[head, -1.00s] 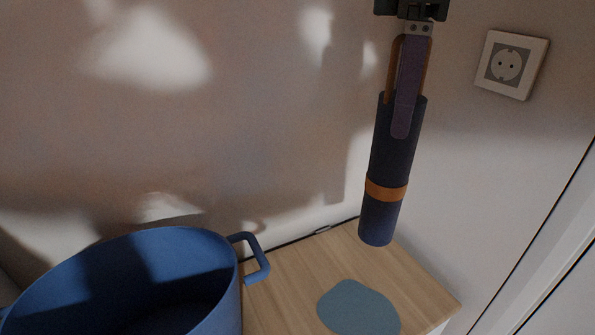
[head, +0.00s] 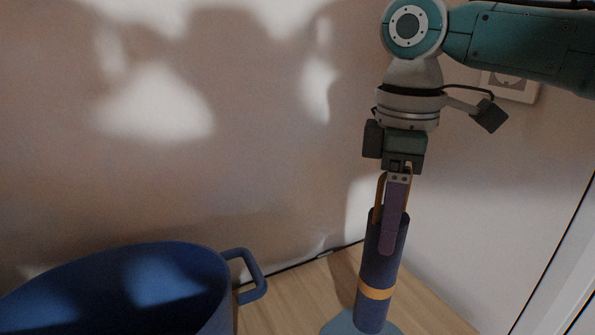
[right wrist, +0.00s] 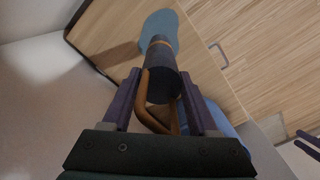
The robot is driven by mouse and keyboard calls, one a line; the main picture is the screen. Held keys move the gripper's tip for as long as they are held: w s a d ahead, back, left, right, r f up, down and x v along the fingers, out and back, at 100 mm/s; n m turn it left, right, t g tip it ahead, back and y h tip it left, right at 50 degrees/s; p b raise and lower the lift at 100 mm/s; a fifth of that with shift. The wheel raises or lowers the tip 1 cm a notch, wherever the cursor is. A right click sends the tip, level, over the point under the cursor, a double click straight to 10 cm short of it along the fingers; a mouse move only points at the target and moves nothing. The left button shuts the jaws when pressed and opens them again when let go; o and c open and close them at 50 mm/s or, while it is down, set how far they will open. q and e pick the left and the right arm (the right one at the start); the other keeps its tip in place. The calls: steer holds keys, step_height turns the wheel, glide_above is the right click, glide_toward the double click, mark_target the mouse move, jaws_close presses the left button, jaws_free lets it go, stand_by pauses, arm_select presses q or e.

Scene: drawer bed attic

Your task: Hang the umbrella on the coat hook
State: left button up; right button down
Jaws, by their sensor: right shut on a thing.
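The umbrella (head: 369,312) is a folded dark blue cylinder with an orange band and a brown handle loop (head: 378,200). It hangs nearly upright below my right gripper (head: 392,245), which is shut on its handle end with purple fingers. In the head view its lower end overlaps the blue-grey round pad (head: 338,325); I cannot tell if they touch. The right wrist view shows the umbrella (right wrist: 160,58) from above, between the fingers. Purple finger tips, apparently of my left gripper (right wrist: 308,145), show at that view's right edge. No coat hook is in view.
A large blue tub (head: 215,315) with a side handle stands on the left. A wooden top (head: 300,290) lies under the umbrella against the wall. A wall socket (head: 515,88) is partly behind my right arm. A door frame edge (head: 560,265) is on the right.

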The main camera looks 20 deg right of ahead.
mark_target(381, 258)
steer(key=shift+f, duration=2.4)
steer(key=shift+f, duration=0.15)
steer(key=shift+c, duration=0.9)
jaws_free()
steer(key=shift+b, duration=0.3)
